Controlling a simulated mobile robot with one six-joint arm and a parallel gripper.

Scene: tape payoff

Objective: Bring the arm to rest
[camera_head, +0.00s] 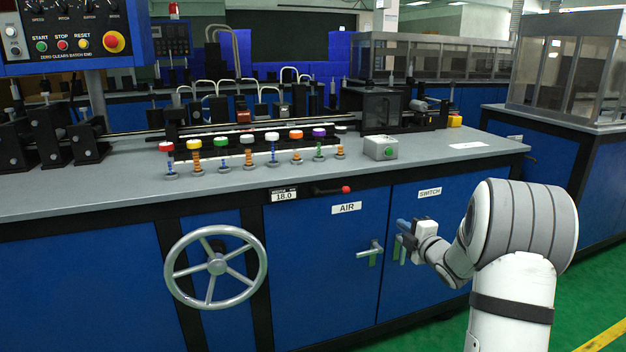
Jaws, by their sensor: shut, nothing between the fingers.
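My gripper (401,236) is at the end of my white and grey arm, at the lower right of the view. It is shut and empty. It shows in front of the blue cabinet front, below the SWITCH label (430,191) and just right of a silver lever handle (370,249). Whether it touches the cabinet I cannot tell. My arm bends over in a large rounded joint and reaches left from there. Part of the cabinet door behind it is hidden.
A spoked handwheel (216,267) sticks out at the left. A red-tipped lever (331,190) sits under the counter edge (100,207). Green floor (590,300) is open at the right.

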